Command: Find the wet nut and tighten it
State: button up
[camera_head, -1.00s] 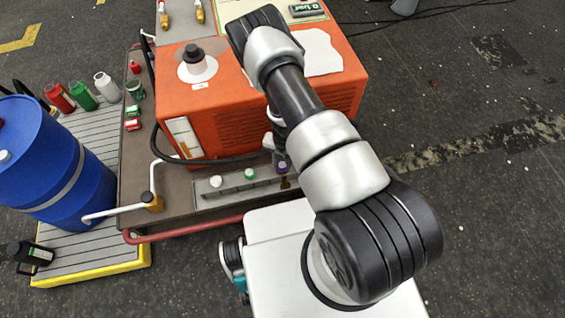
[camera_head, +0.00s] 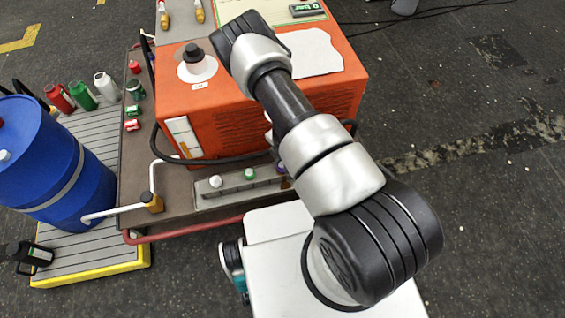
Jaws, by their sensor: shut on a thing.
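A grey manifold block (camera_head: 232,186) at the front of the cart carries three coloured nuts in a row. They are a white nut (camera_head: 215,182), a green nut (camera_head: 249,174) and a purple nut (camera_head: 280,168). A dark brown wet-looking stain (camera_head: 286,184) lies just below the purple nut, which my arm partly covers. No stain shows at the white or green nut. My arm reaches up and over the machine, then bends down behind itself. A small pale piece of my wrist shows left of the arm, above the purple nut. My gripper's fingers are hidden behind the arm.
An orange machine (camera_head: 225,125) stands behind the manifold with a black hose (camera_head: 215,161) along its front. A yellow-based fitting (camera_head: 152,202) with a white pipe is at left, beside a blue drum (camera_head: 60,165). Red tubing (camera_head: 185,232) edges the cart.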

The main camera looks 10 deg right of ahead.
dwell(0.4)
jog(key=o, duration=1.1)
jog(key=shift+c, duration=0.2)
jog(key=shift+r, duration=0.1)
notch_tip(320, 180, up, 17)
jog(key=p, duration=0.4)
jog(key=shift+s, duration=0.15)
jog(key=shift+s, duration=0.1)
